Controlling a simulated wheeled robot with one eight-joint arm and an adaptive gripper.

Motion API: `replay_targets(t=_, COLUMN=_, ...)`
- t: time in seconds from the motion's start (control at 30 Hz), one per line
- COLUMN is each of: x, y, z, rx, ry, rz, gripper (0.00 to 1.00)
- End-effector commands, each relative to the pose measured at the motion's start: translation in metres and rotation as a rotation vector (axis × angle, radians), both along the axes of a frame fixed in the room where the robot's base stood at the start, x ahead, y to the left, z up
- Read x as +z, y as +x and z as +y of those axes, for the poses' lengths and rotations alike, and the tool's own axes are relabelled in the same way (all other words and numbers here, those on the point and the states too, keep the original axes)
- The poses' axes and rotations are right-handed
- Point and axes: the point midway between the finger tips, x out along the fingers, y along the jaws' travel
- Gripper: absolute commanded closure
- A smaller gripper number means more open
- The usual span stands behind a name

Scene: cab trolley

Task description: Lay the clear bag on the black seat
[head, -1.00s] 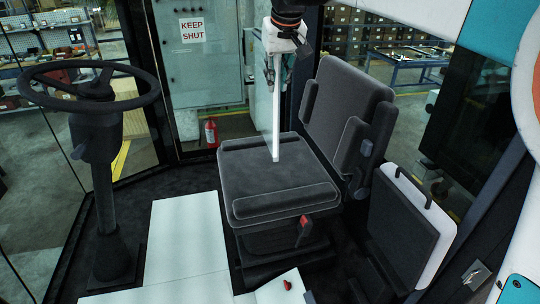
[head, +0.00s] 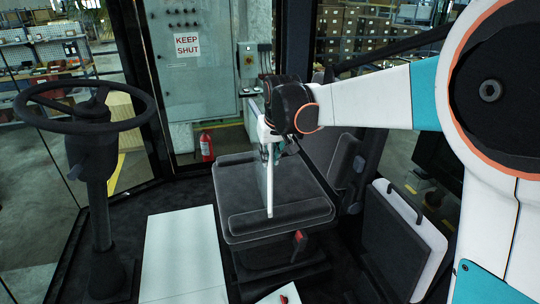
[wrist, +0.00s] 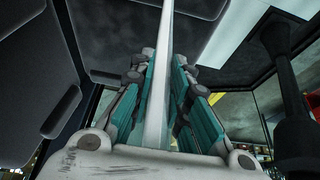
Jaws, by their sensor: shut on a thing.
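The clear bag (head: 269,188) shows as a thin pale strip, nearly edge-on and hanging close to upright. My gripper (head: 272,155) is shut on its upper part. In the wrist view the teal fingers (wrist: 157,100) stand on both sides of the bag (wrist: 157,60). The black seat (head: 235,180) is below and behind the bag. The bag's lower end overlaps the front roll of the seat cushion in the head view. I cannot tell whether it touches the cushion. My arm hides part of the backrest.
A steering wheel (head: 85,105) on a column stands at the left. A black and white case (head: 400,240) stands right of the seat. A fire extinguisher (head: 206,146) is behind. The seat cushion is otherwise bare.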

Motion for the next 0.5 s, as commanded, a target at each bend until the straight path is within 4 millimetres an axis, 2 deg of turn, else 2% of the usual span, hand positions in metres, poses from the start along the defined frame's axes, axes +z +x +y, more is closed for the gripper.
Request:
replay_targets(t=0.1, x=-0.0078, y=0.0001, z=-0.0001, rx=0.0, ry=0.0, rz=-0.001, gripper=1.0)
replay_targets(t=0.5, x=-0.0134, y=0.0, z=0.0, rx=0.0, ry=0.0, rz=-0.001, gripper=1.0)
